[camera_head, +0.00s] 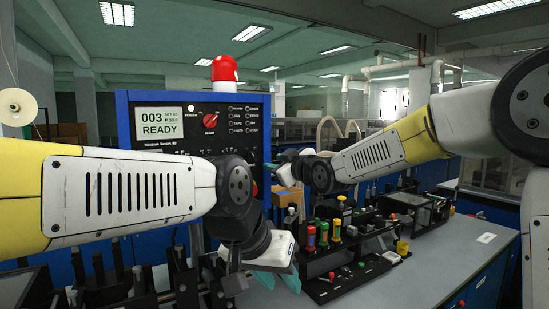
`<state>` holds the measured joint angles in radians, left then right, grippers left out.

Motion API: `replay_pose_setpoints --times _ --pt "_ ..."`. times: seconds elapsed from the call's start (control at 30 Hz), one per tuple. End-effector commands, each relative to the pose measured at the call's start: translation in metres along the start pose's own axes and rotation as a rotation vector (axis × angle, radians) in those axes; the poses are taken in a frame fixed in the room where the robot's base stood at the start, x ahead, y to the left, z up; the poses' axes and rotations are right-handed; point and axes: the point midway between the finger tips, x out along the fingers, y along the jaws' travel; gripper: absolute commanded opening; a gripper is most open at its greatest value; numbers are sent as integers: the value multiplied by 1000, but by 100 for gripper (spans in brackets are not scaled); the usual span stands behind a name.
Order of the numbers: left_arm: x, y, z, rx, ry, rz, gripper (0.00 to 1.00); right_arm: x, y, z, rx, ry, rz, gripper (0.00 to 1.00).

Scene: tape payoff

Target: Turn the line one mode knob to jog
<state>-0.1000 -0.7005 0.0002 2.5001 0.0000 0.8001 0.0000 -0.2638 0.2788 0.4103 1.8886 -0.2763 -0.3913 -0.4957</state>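A blue cabinet (123,112) with a black control panel (180,112) stands at the left. A red knob (211,120) sits on its upper middle, above a small label. Smaller knobs in a row below are mostly hidden behind my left arm; I cannot tell which is the line one mode knob or where it points. My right gripper (277,166) is at the panel's right edge, partly hidden by its own wrist; its opening and any contact are unclear. My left gripper (277,281) hangs low over the bench with its teal fingers apart, open and seemingly empty.
A lit display (159,122) reads 003 READY. A red beacon (224,72) tops the cabinet. A black rack (345,285) with several coloured tools stands on the grey bench (440,275), close right of my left gripper. The bench's right part is mostly clear.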

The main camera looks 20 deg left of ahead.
Motion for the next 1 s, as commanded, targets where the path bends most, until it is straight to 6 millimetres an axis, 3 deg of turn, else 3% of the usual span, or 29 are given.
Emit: replay_pose_setpoints --times 0.13,0.6,1.0 --pt "0 0 0 0 0 0 36 20 -10 -13 -16 73 -4 32" --pt "0 0 0 0 0 0 36 86 -12 -21 -18 82 -3 32" --pt "0 0 0 0 0 0 36 98 -11 -21 -19 80 -2 32"
